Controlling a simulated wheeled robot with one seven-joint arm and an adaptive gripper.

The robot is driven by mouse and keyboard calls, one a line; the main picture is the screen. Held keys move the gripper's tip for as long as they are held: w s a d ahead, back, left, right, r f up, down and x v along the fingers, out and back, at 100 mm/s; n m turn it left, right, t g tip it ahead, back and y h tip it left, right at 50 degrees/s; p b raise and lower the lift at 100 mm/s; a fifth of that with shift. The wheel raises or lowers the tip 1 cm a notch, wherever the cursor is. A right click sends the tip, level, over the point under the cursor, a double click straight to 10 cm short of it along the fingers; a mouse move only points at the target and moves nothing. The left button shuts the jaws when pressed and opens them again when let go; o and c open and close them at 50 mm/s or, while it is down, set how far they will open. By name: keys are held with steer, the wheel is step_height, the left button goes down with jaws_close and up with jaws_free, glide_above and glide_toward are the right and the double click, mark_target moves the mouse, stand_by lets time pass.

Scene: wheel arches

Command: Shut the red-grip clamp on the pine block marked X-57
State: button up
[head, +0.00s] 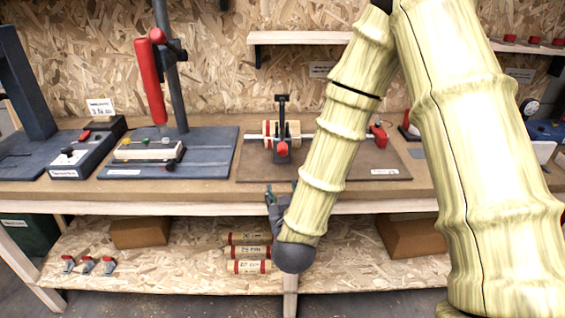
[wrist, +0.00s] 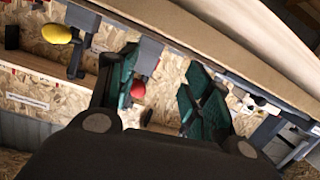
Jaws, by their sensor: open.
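In the head view, a pine piece (head: 269,131) sits on a rod on the brown board, behind a black upright with a red grip (head: 281,149). A second red grip (head: 378,135) is at the rod's right end. I cannot read X-57 anywhere, nor tell which grip belongs to the marked block. A red rounded part (wrist: 138,88) shows behind the left finger.
A tall red handle (head: 151,82) stands on a blue press at the left. Several banded wood pieces (head: 247,253) and small red-grip clamps (head: 88,265) lie on the lower shelf (head: 180,275). The bench edge (head: 170,208) is close to my gripper.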

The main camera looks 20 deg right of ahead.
steer(key=t+h+b, duration=0.1)
steer(key=t+h, duration=0.1)
glide_toward(283, 153)
steer(key=shift+m, duration=0.3)
steer(key=p+x, duration=0.1)
steer(key=x, duration=1)
steer(key=shift+w+p, duration=0.2)
steer(key=shift+p, duration=0.15)
jaws_close()
